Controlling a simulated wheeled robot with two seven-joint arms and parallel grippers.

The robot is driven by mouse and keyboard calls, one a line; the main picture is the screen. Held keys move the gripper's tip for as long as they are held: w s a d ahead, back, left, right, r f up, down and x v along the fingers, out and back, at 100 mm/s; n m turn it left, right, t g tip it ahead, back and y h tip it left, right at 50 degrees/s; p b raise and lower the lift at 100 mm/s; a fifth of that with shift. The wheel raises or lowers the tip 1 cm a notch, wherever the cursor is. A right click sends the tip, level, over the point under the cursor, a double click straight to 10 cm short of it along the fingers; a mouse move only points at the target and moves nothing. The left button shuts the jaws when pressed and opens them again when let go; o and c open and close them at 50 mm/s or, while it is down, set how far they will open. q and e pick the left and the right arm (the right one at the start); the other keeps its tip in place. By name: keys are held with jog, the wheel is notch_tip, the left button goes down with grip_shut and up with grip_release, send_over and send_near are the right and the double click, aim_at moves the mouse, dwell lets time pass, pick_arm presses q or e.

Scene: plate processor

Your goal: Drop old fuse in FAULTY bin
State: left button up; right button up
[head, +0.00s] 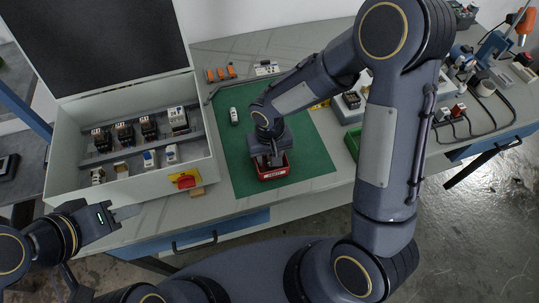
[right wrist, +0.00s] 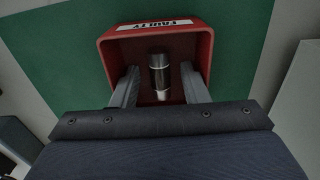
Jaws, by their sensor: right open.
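The red FAULTY bin (head: 273,174) stands on the green mat, and it fills the upper middle of the right wrist view (right wrist: 118,52). My right gripper (head: 270,160) is over the bin with its fingers apart, reaching down inside the rim. The old fuse (right wrist: 160,75), a dark cylinder with silver bands, shows between the open fingers with a gap on each side. It appears to be inside the bin; the arm hides it in the head view. My left gripper (head: 127,212) is in front of the open cabinet, apart from it; its finger opening is unclear.
The open grey cabinet (head: 208,150) with several electrical parts stands at left. A small white part (head: 233,116) lies on the green mat (head: 310,150). A green bin (head: 351,143) is right of the mat. Tools and cables crowd the right of the bench.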

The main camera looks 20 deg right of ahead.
aim_at(269, 158)
jog(key=shift+r, duration=0.1)
jog(key=shift+r+p, duration=0.25)
jog(key=shift+p, duration=0.05)
notch_tip(269, 158, up, 12)
jog(key=s+d+r+t+y, duration=0.2)
jog(key=s+d+r, duration=0.1)
jog(key=s, duration=0.5)
jog(key=s+d+r+m+t+y, duration=0.1)
jog(key=s+d+r+t, duration=0.2)
jog(key=s+d, duration=0.3)
jog(key=shift+s+r+m+t+y, duration=0.35)
jog(key=shift+s+r, duration=0.2)
jog(key=shift+s, duration=0.55)
